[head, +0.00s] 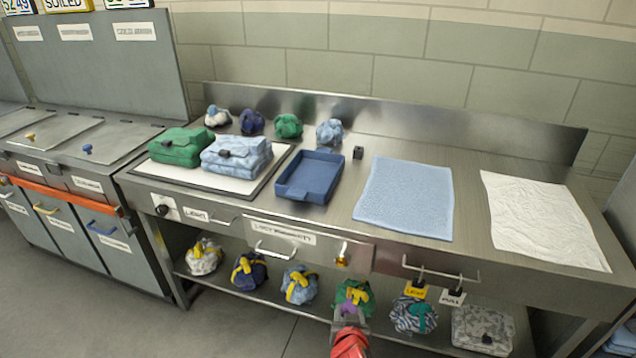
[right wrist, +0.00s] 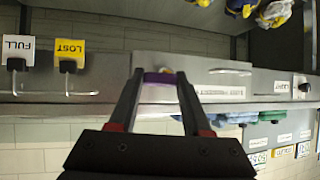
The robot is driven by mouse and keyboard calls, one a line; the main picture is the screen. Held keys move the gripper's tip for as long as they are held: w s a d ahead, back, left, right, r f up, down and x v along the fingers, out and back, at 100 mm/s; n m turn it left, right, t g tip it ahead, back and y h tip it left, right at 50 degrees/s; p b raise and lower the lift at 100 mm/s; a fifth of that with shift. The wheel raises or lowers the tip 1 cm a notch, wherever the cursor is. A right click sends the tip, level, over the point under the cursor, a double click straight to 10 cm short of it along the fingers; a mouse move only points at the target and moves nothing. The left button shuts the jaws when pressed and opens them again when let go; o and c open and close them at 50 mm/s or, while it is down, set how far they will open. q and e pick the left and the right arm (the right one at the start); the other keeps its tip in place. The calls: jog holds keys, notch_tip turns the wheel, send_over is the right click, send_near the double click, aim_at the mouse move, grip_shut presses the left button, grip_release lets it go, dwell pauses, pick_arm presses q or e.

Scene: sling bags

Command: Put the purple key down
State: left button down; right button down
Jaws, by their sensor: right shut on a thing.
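My right gripper (head: 349,318) comes up from the bottom of the head view, in front of the workbench. It is shut on the purple key (head: 348,309). In the right wrist view the purple key (right wrist: 160,77) sits crosswise between the fingertips of the right gripper (right wrist: 161,84), held in the air with the drawer front behind it. In the head view the key appears in front of the green bundle with a yellow strap (head: 355,292). Most of the key's shape is hidden by the fingers. My left gripper is not in view.
The steel workbench (head: 468,218) carries a blue tray (head: 308,197), a blue towel (head: 405,196) and a white crumpled cloth (head: 545,215). A brass lock (head: 343,256) is on the labelled drawer front. Bundles fill the lower shelf.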

jog(key=w+d+r, duration=0.1)
jog(key=d+r, duration=0.1)
jog(key=d, duration=0.2)
jog(key=w+d+r+p, duration=0.1)
jog(key=w+d+r, duration=0.1)
jog(key=d, duration=0.3)
jog(key=shift+d+r+n+y, duration=0.25)
jog(key=shift+d+n+y, duration=0.05)
jog(key=shift+n+y, duration=0.1)
